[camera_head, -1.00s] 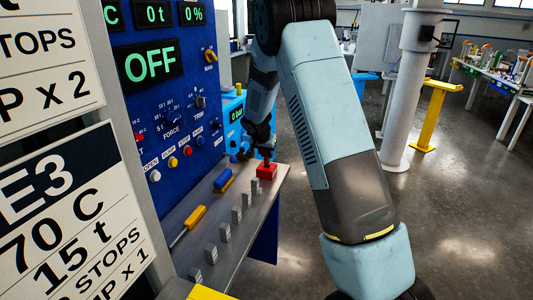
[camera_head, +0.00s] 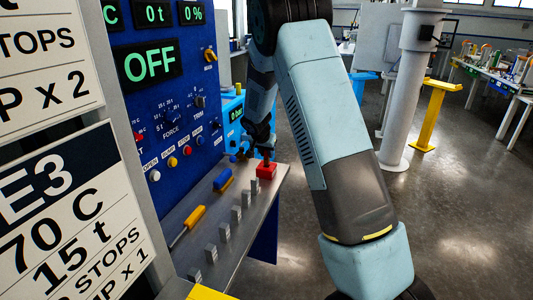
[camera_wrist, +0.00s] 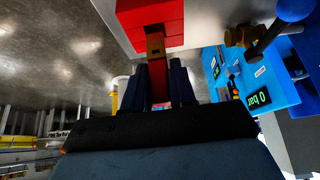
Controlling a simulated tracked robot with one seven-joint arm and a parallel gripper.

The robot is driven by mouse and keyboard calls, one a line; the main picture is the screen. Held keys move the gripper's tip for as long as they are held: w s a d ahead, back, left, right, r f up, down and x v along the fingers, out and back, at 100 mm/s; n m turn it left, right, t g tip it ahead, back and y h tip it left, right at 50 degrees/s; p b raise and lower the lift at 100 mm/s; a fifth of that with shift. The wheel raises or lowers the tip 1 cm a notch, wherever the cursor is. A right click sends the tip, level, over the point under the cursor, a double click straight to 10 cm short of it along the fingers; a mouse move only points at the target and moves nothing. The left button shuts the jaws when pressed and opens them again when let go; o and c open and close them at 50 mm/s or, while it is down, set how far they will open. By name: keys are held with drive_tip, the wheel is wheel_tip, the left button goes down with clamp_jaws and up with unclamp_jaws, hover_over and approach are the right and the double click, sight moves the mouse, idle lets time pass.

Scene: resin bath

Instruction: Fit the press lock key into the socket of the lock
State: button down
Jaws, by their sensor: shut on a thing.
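A red block (camera_head: 266,172), which looks like the lock, sits at the far end of the grey shelf below the blue panel. My gripper (camera_head: 265,148) is right above it, pointing down. In the wrist view, the two dark fingers (camera_wrist: 160,85) are shut on the narrow red key (camera_wrist: 159,80). A brass-coloured part (camera_wrist: 155,43) shows between the fingers and the red block, which fills the top of that view. The key is in line with the block and its end meets or nearly meets it. The socket is hidden, so I cannot tell how deep the key sits.
The grey shelf (camera_head: 240,240) carries a row of several small grey pieces, a yellow-handled screwdriver (camera_head: 193,218) and a blue-and-orange tool (camera_head: 223,180). The blue panel (camera_head: 185,110) rises along the shelf's left. A blue unit (camera_wrist: 245,75) with a gauge display stands near the gripper. Open floor lies to the right.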

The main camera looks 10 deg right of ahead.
sight(266, 156)
drive_tip(key=shift+f, duration=1.55)
idle(0.5)
drive_tip(key=c, duration=0.8)
unclamp_jaws()
drive_tip(key=shift+c, duration=0.2)
drive_tip(key=v, duration=1.3)
drive_tip(key=shift+a+r, duration=0.15)
drive_tip(key=shift+r, duration=0.15)
drive_tip(key=shift+s, duration=0.15)
wheel_tip(266, 156, up, 12)
